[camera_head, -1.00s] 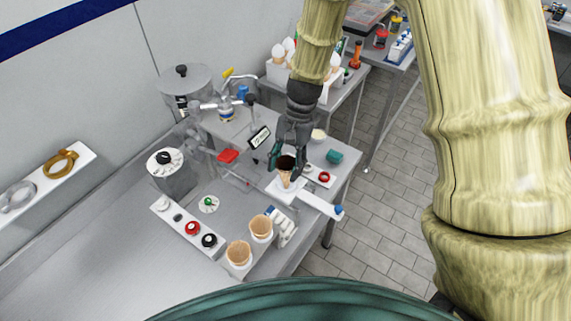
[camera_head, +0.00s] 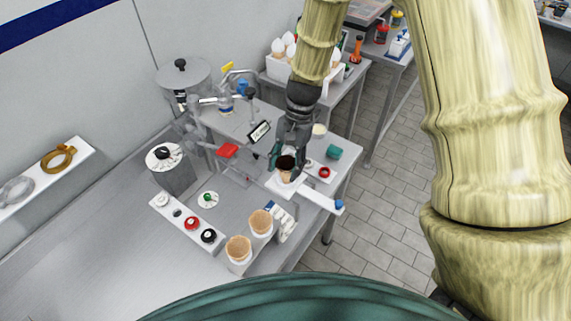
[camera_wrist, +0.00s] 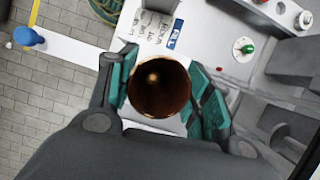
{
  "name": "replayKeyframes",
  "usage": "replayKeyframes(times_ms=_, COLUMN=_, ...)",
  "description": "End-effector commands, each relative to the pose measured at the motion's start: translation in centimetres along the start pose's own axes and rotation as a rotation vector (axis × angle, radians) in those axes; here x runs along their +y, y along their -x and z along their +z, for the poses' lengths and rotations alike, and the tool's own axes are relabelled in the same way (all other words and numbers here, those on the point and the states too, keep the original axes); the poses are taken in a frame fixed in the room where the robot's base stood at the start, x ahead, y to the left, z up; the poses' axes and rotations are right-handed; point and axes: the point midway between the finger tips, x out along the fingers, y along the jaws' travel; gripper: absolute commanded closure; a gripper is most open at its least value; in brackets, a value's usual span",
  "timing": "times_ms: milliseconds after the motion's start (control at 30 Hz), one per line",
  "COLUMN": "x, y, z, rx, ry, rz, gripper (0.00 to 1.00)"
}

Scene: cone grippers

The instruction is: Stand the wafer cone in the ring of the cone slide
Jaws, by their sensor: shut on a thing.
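My gripper (camera_head: 284,156) is shut on the wafer cone (camera_head: 286,165), with its teal fingers on both sides of the cone. In the wrist view, the cone's dark open mouth (camera_wrist: 160,86) faces the camera between the fingers. The cone is about upright, with its lower part over the white plate of the cone slide (camera_head: 318,198). The slide's arm with a blue knob (camera_wrist: 28,37) sticks out to one side. The ring is hidden under the cone and fingers, so I cannot tell how far the cone's tip is inside it.
Two wafer cones (camera_head: 238,248) stand in holders near the front. A white strip with knobs (camera_head: 186,226) lies to the left. The dispensing machine (camera_head: 183,80) stands behind left.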

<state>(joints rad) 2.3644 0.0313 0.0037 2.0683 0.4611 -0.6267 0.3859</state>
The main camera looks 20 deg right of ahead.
Motion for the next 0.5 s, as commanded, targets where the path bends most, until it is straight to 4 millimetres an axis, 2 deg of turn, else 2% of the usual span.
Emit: replayKeyframes(times_ms=500, x=0.0, y=-1.2, z=-0.5, rx=0.000, ry=0.000, rz=0.000, gripper=0.60)
